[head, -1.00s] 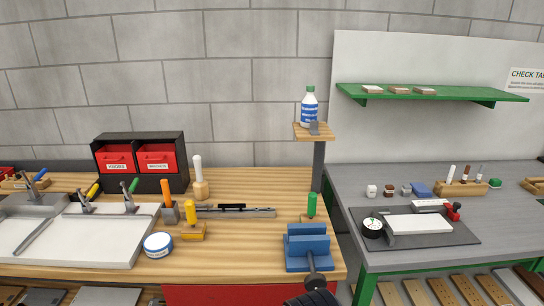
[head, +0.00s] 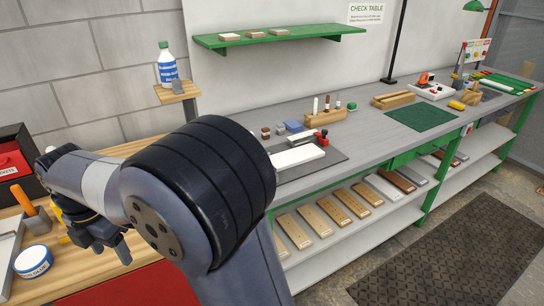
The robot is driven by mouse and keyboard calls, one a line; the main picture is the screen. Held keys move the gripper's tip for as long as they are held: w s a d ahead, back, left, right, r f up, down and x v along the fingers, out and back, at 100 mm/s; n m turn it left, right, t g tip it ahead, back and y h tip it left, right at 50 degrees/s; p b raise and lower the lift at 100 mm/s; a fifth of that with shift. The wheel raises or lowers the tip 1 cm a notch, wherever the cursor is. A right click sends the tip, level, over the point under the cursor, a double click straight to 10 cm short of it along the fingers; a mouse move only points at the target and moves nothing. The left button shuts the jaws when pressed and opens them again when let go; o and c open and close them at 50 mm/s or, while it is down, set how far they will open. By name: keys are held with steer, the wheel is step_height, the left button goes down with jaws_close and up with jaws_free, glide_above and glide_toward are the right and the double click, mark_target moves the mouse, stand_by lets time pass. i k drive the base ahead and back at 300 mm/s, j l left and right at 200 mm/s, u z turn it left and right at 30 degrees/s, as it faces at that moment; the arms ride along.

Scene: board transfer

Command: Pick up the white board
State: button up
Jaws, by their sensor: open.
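A white board (head: 297,157) lies flat on a dark grey mat (head: 330,157) on the grey check table, with a red and black part at its right end. Another white board (head: 384,187) lies on the lower shelf below the table, between wood-coloured boards and a brown one. My gripper (head: 112,250) is at the left, above the wooden bench, pointing down and far from both white boards. It is open, with nothing seen between its fingers. My arm hides the left part of the mat and some of the bench.
The lower shelf (head: 310,258) holds several boards in a row. Small blocks and a wooden holder (head: 325,117) stand behind the mat. A green mat (head: 420,118) lies further right. A blue-labelled bottle (head: 166,66) stands on a small ledge. The floor at right has a dark mat (head: 450,250).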

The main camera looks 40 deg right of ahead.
mark_target(288, 159)
steer(key=l+z, duration=0.15)
steer(key=z, duration=0.35)
steer(key=i+l+z, duration=0.1)
steer(key=z, duration=0.4)
steer(key=i+l+z, duration=0.1)
steer(key=z, duration=0.35)
steer(key=i+l, duration=0.15)
steer(key=i, duration=0.2)
steer(key=i+l, duration=0.15)
steer(key=i, duration=0.25)
steer(key=z, duration=0.05)
